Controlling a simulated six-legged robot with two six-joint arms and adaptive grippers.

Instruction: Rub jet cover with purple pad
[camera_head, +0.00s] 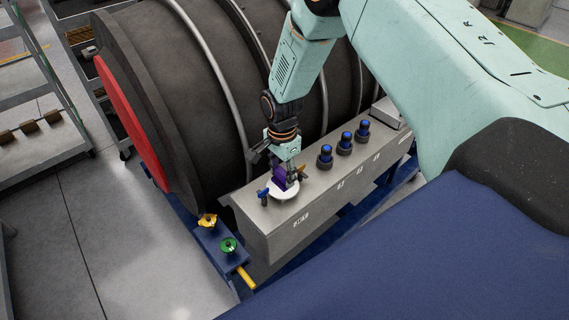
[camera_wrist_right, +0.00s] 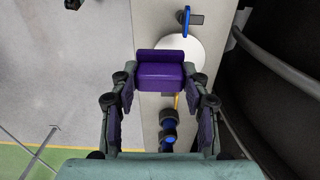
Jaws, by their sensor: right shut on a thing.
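My right gripper (camera_head: 284,172) points down over the near end of a grey box beside the engine. It is shut on the purple pad (camera_head: 279,178), which also shows between the fingers in the right wrist view (camera_wrist_right: 160,76). The pad is over a white round plate (camera_head: 285,194); I cannot tell whether they touch. The plate also shows in the wrist view (camera_wrist_right: 187,50), partly hidden by the pad. A large red disc (camera_head: 128,125) covers the engine's left end, to the left of the gripper. My left gripper is not in view.
The dark engine (camera_head: 190,80) fills the upper middle. The grey box (camera_head: 330,193) carries several blue-topped fittings (camera_head: 345,142) and a blue-handled piece (camera_head: 264,196). Yellow (camera_head: 207,220) and green (camera_head: 229,245) pieces sit on the blue stand.

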